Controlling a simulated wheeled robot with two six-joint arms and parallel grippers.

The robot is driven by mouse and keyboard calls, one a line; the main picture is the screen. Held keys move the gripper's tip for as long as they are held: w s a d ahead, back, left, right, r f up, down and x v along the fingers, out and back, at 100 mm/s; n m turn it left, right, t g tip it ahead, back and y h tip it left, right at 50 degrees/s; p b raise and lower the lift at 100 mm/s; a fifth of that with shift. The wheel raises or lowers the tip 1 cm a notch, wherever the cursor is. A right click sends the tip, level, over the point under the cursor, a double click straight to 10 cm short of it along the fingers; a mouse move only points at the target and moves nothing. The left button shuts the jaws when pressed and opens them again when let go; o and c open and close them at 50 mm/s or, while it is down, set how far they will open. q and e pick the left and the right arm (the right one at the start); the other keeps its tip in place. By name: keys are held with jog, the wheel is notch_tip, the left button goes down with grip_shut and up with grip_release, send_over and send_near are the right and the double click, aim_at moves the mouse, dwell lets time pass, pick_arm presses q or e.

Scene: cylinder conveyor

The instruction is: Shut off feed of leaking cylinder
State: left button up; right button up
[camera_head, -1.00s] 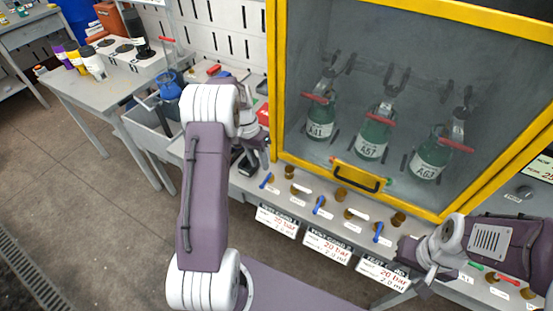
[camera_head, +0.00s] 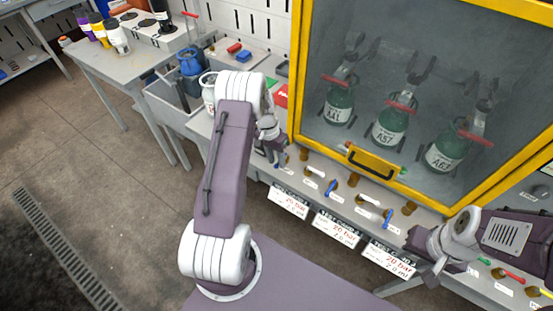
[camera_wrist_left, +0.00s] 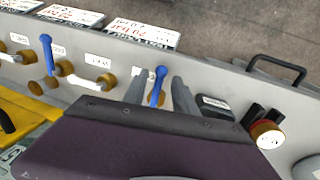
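Three green cylinders stand behind glass in the head view: a left one (camera_head: 339,104) with a hard-to-read label, A57 (camera_head: 389,129) and A63 (camera_head: 446,151). No leak is clear to me. Below them, the front panel carries blue valve levers: a middle one (camera_head: 331,187), a right one (camera_head: 387,217) and a left one partly hidden by my left gripper (camera_head: 273,154). In the left wrist view, my left gripper (camera_wrist_left: 160,92) is open, its fingers on either side of the left blue lever (camera_wrist_left: 158,84), with gaps visible. My right gripper (camera_head: 427,272) is low at the right; its fingers are unclear.
A yellow-framed cabinet (camera_head: 299,70) rises above the panel, with a yellow handle plate (camera_head: 370,162). Brass knobs and white cards (camera_head: 337,228) line the panel. A grey side table (camera_head: 95,72) holds bottles at the left. The floor between is clear.

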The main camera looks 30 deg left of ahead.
pick_arm(q)
jog(key=shift+s+r, duration=0.1)
grip_shut()
